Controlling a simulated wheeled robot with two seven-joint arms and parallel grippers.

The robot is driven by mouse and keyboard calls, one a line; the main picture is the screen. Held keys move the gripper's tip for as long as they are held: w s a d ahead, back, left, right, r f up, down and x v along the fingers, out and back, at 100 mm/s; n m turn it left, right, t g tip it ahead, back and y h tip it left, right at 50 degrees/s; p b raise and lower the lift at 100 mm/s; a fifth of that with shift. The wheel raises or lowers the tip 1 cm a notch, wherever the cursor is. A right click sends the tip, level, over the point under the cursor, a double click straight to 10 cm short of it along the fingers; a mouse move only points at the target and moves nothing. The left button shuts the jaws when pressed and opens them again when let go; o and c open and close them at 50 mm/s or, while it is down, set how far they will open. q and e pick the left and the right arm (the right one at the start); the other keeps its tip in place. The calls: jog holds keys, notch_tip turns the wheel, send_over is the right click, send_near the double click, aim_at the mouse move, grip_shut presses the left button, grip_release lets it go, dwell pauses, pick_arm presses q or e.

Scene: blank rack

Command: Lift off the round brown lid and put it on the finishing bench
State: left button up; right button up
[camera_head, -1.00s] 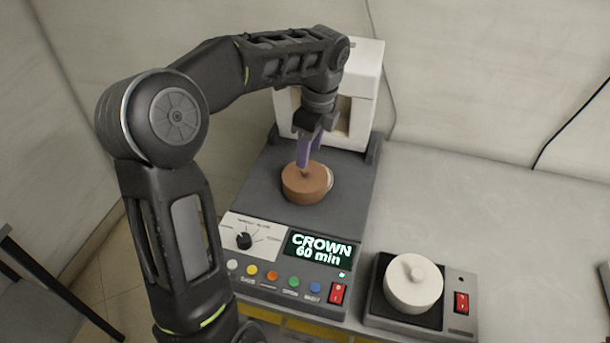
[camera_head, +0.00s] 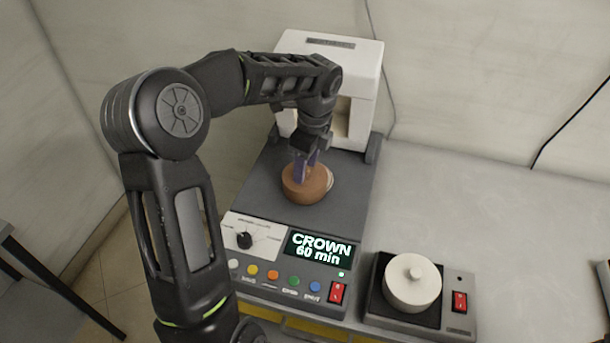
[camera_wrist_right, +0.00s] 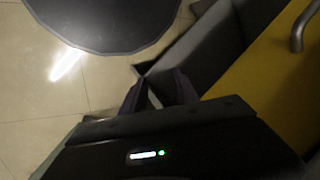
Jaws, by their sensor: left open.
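The round brown lid (camera_head: 307,190) is on the dark grey top of the machine with the CROWN display, in the head view. A pale edge shows at its right side. My left gripper (camera_head: 304,172) comes down from above, with its purple fingers at the top of the lid. Its jaws are open, and they hide the middle of the lid top. My right gripper (camera_wrist_right: 158,88) shows in the right wrist view, away from the lid. Its dark fingers are dim, and I cannot tell how far apart they are. I cannot identify the finishing bench for sure.
The machine's white column (camera_head: 358,85) stands close behind my left gripper. The control panel with the CROWN display (camera_head: 319,249) is in front of the lid. A cream lidded pot (camera_head: 412,284) sits on a small switched unit to the right. The grey counter (camera_head: 480,205) behind it is clear.

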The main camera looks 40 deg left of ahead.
pick_arm(q)
jog(key=shift+c, duration=0.5)
grip_shut()
